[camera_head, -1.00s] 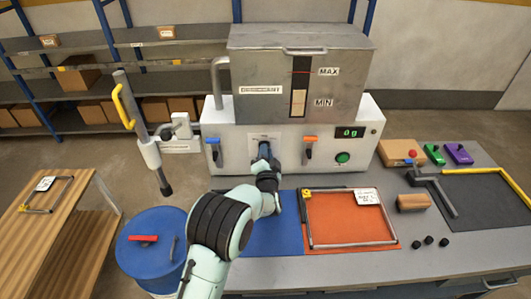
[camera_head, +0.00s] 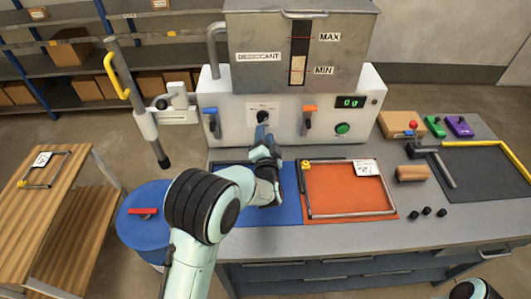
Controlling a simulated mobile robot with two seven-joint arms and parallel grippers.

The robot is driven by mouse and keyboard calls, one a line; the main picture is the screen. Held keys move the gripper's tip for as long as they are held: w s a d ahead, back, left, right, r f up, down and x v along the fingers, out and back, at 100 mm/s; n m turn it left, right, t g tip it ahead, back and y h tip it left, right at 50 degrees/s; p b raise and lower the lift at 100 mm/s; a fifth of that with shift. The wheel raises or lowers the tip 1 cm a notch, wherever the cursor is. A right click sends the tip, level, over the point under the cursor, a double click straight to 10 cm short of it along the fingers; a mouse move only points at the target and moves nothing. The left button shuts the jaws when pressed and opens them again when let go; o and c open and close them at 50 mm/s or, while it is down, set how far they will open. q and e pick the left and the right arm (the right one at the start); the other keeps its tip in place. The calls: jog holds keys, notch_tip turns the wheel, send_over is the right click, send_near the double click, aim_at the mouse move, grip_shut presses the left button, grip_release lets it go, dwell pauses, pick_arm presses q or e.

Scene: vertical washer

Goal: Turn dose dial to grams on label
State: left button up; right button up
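The dose dial (camera_head: 263,116) is a dark knob on a white plate in the middle of the machine's white front panel. My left gripper (camera_head: 262,133) is just below and in front of the dial, and its fingers are too small to tell open from shut. A labelled card (camera_head: 367,168) lies on the frame on the orange mat; its writing is too small to read. The display (camera_head: 350,102) shows green digits. Part of my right arm shows at the bottom right corner; its gripper is out of view.
A blue-handled lever (camera_head: 212,120) and an orange-handled lever (camera_head: 308,118) flank the dial. A green button (camera_head: 342,128) is at the right. The metal hopper (camera_head: 300,50) stands above. Blue and orange mats (camera_head: 345,190) lie on the bench in front.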

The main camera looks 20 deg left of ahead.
pick_arm(q)
jog(key=v, duration=0.7)
jog(key=shift+b, duration=0.4)
jog(key=shift+s, duration=0.1)
